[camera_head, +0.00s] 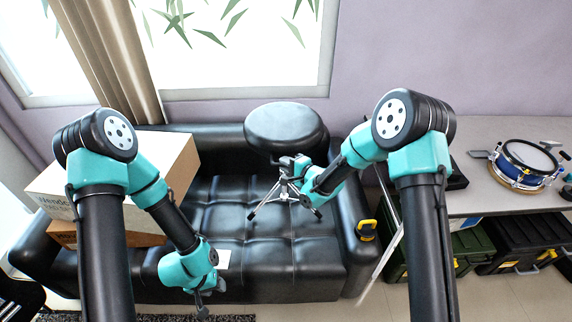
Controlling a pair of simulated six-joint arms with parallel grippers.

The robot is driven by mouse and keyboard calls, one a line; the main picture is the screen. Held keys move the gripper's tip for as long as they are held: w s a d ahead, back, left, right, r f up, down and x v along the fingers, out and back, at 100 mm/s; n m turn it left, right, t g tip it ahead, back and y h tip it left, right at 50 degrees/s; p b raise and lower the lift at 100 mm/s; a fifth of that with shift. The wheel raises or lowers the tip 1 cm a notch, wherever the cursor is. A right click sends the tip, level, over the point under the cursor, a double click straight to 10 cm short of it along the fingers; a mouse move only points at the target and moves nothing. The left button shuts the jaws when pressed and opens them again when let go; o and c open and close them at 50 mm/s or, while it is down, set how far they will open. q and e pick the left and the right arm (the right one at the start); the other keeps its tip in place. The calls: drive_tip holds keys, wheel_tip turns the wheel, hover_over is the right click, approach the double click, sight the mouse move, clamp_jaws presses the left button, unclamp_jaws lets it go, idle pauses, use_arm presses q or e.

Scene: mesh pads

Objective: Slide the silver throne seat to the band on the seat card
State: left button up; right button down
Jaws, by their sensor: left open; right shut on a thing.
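The drum throne has a round black padded seat (286,127) on a short silver tripod (268,203), and it stands upright on the black sofa. My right gripper (288,164) is at the throne's post just under the seat and is shut on the throne; the exact contact is partly hidden by the gripper. My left gripper (208,300) is open, low in front of the sofa and well apart from the throne. A small white card (223,259) shows on the sofa beside my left gripper, partly covered by it. I cannot make out a band on it.
Cardboard boxes (178,160) sit on the sofa's left end. A yellow-and-black tool (367,229) lies on the right armrest. A blue snare drum (525,164) stands on the grey table (490,200), with dark cases (520,247) below.

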drive_tip(key=shift+f, duration=1.9)
drive_tip(key=c, duration=1.1)
unclamp_jaws()
drive_tip(key=shift+r, duration=0.1)
drive_tip(key=v, duration=1.7)
drive_tip(key=shift+d, duration=0.2)
drive_tip(key=shift+s, duration=0.15)
